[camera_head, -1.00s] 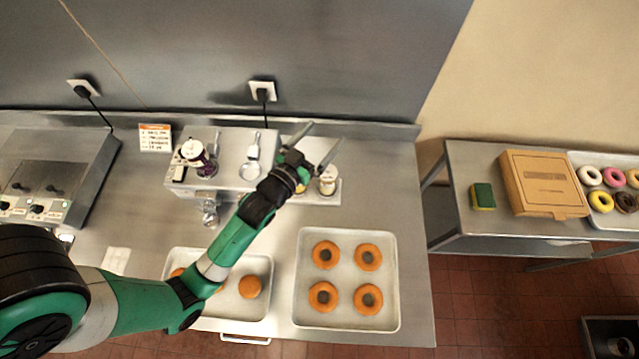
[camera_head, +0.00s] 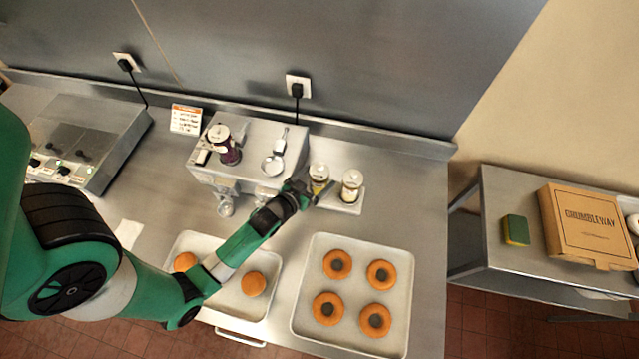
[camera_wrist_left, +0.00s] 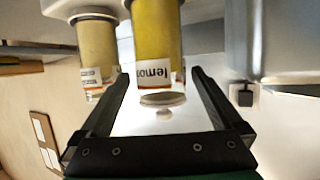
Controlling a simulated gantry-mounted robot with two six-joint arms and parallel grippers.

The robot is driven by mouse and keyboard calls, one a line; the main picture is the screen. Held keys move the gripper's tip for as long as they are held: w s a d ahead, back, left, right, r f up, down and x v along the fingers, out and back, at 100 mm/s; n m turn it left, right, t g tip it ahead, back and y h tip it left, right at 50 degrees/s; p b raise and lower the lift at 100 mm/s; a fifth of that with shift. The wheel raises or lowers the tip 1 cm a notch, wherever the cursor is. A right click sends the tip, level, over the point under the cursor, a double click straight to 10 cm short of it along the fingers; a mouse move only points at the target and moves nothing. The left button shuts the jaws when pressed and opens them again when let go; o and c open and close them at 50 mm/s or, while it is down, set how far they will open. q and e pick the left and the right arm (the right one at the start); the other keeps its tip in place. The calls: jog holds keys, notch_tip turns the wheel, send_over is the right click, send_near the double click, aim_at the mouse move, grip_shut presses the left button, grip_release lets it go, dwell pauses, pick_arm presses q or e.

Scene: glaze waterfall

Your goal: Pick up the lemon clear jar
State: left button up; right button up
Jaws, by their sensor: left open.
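The lemon clear jar (camera_head: 319,173) stands on a small tray (camera_head: 338,202) with a light lid; my gripper is close in front and hides its lower part. In the left wrist view the yellow jar (camera_wrist_left: 156,35) appears upside down, its "lemon" label legible, between the finger lines. My left gripper (camera_head: 312,192) is open and empty; in the wrist view its two fingers (camera_wrist_left: 143,76) spread either side of the jar. I cannot tell whether they touch it. My right gripper is not in view.
A paler jar (camera_head: 352,186) stands close to the right of the lemon jar. A steel glazing machine (camera_head: 243,150) with a dark jar (camera_head: 225,150) is left. A tray of orange doughnuts (camera_head: 345,243) lies in front. Bare counter (camera_head: 420,210) is right.

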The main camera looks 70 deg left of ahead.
pick_arm(q)
jog(key=x, duration=0.5)
jog(key=shift+s+f+b, duration=0.1)
jog(key=shift+f+b, duration=0.25)
grip_shut()
